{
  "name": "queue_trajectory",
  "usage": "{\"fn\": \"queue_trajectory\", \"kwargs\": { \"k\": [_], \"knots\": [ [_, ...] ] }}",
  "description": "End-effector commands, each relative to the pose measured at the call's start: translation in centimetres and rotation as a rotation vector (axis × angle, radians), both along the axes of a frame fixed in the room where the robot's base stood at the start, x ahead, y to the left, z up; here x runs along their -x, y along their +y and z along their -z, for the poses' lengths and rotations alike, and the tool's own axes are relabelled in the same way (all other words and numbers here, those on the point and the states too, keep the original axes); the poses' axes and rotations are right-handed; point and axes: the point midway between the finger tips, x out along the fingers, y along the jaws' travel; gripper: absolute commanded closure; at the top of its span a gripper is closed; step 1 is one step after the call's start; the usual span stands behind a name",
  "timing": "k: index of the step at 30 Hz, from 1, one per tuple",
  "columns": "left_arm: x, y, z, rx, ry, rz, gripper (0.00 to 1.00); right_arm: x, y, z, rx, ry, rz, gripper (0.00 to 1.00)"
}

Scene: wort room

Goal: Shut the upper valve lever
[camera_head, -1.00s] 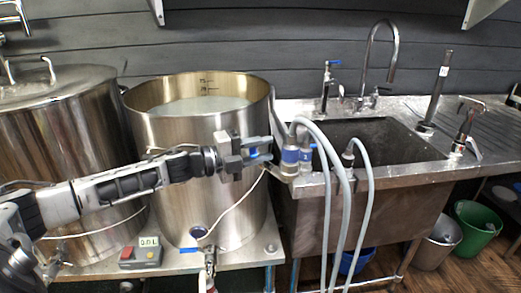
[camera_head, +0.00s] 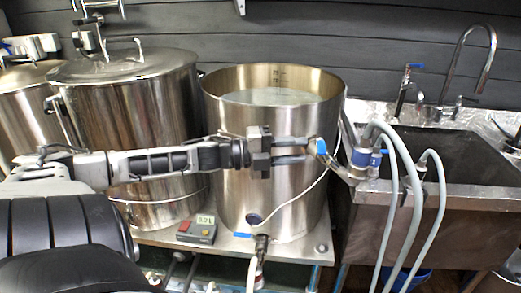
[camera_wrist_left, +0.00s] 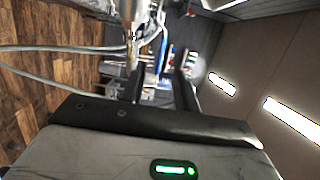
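The upper valve has a blue lever (camera_head: 321,147) at the right side of the open steel pot (camera_head: 268,185), beside the hose coupling (camera_head: 364,160). My left gripper (camera_head: 303,151) reaches in from the left in front of the pot. Its two fingers point right, with their tips close to the lever; contact is not clear. In the left wrist view its fingers (camera_wrist_left: 160,88) stand apart, with blue parts beyond them between the tips. A lower valve with a blue handle (camera_head: 243,235) is at the pot's base. My right gripper is not shown.
A lidded steel kettle (camera_head: 130,110) stands left of the pot. A small control box (camera_head: 197,230) sits on the steel stand in front. Grey hoses (camera_head: 405,185) hang over the front of the sink (camera_head: 450,155) at right. A thin white cable crosses the pot.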

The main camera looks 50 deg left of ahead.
Motion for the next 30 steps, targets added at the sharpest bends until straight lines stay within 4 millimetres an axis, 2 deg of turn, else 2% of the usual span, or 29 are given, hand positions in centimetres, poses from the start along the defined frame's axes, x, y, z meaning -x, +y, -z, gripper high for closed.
{"fn": "queue_trajectory", "kwargs": {
  "k": [3,13,18,25,26,28,29,30],
  "knots": [
    [1.6,1.0,-0.1,0.004,0.007,-0.002,0.69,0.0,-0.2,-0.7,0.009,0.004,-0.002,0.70],
    [5.6,3.6,0.0,0.003,0.002,-0.002,0.69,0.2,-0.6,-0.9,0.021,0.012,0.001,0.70],
    [6.3,4.1,0.0,0.002,0.001,0.000,0.69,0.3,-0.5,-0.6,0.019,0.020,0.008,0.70],
    [6.3,4.1,0.0,0.001,0.001,0.000,0.69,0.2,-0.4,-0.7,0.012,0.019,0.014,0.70],
    [6.3,4.1,0.0,0.001,0.001,0.000,0.75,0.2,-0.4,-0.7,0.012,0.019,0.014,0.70],
    [6.4,4.1,0.4,0.012,0.010,-0.011,0.94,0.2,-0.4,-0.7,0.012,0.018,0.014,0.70],
    [6.5,4.2,0.9,0.025,0.021,-0.026,1.00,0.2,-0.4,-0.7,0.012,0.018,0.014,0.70],
    [6.8,4.2,1.9,0.055,0.046,-0.055,1.00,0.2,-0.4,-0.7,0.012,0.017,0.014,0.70]
  ]
}}
